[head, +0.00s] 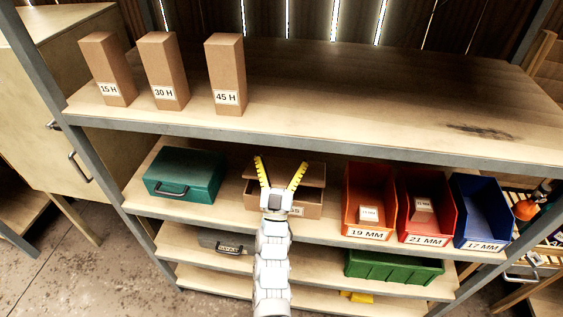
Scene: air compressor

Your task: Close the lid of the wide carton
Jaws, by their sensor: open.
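The wide carton (313,209) is a low brown box on the middle shelf, right of the green case. Its label is mostly hidden behind my arm. Its lid (317,175) shows as a brown panel above the box, with a dark gap between the lid and the front wall. I cannot tell the lid's exact angle. My gripper (281,162) is open, with two yellow fingers spread apart. It is in front of the carton's middle in the picture and hides part of it. Contact with the lid cannot be made out.
A green case (183,176) stands to the left. An orange bin (368,205), a red bin (425,207) and a blue bin (482,210) stand to the right. The upper shelf edge (330,146) runs close above the carton. Three tall cartons (226,75) stand on the upper shelf.

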